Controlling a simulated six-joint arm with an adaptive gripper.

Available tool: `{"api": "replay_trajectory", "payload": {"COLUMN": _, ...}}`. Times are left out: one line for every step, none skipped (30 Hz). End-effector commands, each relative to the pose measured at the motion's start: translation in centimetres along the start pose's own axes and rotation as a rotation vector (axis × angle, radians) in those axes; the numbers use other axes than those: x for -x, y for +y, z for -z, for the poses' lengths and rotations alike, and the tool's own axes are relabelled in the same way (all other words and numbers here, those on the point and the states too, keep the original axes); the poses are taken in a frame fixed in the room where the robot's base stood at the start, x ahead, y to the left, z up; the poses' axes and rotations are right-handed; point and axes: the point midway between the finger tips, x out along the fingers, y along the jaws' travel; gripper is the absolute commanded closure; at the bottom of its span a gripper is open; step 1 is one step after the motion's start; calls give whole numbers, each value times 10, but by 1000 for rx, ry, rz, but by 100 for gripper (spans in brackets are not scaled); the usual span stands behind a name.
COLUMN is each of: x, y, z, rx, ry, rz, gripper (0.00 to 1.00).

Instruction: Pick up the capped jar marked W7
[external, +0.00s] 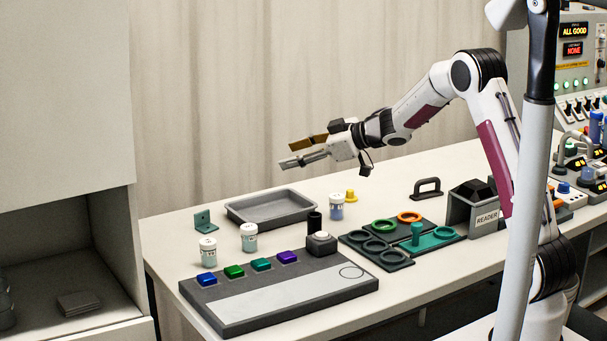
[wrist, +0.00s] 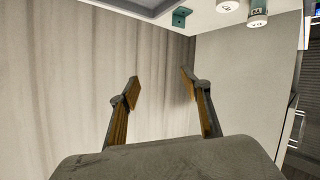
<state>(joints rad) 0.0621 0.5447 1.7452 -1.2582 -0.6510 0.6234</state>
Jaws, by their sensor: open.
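Three small jars with white labels stand on the table. The label writing is too small to read, so I cannot tell which is W7. In the wrist view two jars, (wrist: 228,5) and (wrist: 257,13), show at the top edge, partly cut off or small. My gripper (external: 286,153) is open and empty, high above the grey tray and well apart from the jars; its fingers (wrist: 160,83) show nothing between them.
A grey tray (external: 238,216) and a teal bracket (external: 203,221) lie behind the jars. A panel with coloured buttons (external: 262,306) is in front. A black cylinder (external: 314,221), a yellow knob (external: 351,196), ring holders (external: 372,246) and a reader (external: 487,221) stand to the right.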

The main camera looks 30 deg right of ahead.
Motion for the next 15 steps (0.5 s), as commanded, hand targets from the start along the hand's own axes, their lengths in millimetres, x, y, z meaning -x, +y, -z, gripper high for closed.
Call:
{"api": "replay_trajectory", "payload": {"x": -9, "y": -7, "z": -8, "rx": -3, "ry": 6, "rz": 35, "gripper": 53}}
{"api": "replay_trajectory", "payload": {"x": -13, "y": -11, "z": -12, "rx": -2, "ry": 10, "rz": 57, "gripper": 53}}
{"api": "replay_trajectory", "payload": {"x": -19, "y": -17, "z": -18, "rx": -3, "ry": 16, "rz": 87, "gripper": 53}}
{"api": "replay_trajectory", "payload": {"x": -23, "y": -22, "z": -21, "rx": -3, "ry": 21, "rz": 109, "gripper": 53}}
{"api": "replay_trajectory", "payload": {"x": -27, "y": -27, "z": -25, "rx": -6, "ry": 25, "rz": 132, "gripper": 53}}
{"api": "replay_trajectory", "payload": {"x": -32, "y": -34, "z": -31, "rx": -7, "ry": 30, "rz": 163, "gripper": 53}}
{"api": "replay_trajectory", "payload": {"x": -35, "y": -39, "z": -35, "rx": -8, "ry": 35, "rz": 186, "gripper": 53}}
{"api": "replay_trajectory", "payload": {"x": -38, "y": -44, "z": -40, "rx": -12, "ry": 39, "rz": 210, "gripper": 53}}
{"api": "replay_trajectory", "payload": {"x": -42, "y": -51, "z": -46, "rx": -14, "ry": 42, "rz": 242, "gripper": 53}}
{"api": "replay_trajectory", "payload": {"x": -45, "y": -56, "z": -51, "rx": -17, "ry": 46, "rz": 265, "gripper": 53}}
{"api": "replay_trajectory", "payload": {"x": -47, "y": -62, "z": -55, "rx": -20, "ry": 49, "rz": 289, "gripper": 53}}
{"api": "replay_trajectory", "payload": {"x": -50, "y": -69, "z": -61, "rx": -25, "ry": 52, "rz": 320, "gripper": 53}}
{"api": "replay_trajectory", "payload": {"x": -52, "y": -74, "z": -66, "rx": -28, "ry": 54, "rz": 341, "gripper": 53}}
{"api": "replay_trajectory", "payload": {"x": -53, "y": -79, "z": -70, "rx": -31, "ry": 57, "rz": 363, "gripper": 53}}
{"api": "replay_trajectory", "payload": {"x": -55, "y": -85, "z": -75, "rx": -36, "ry": 58, "rz": 388, "gripper": 53}}
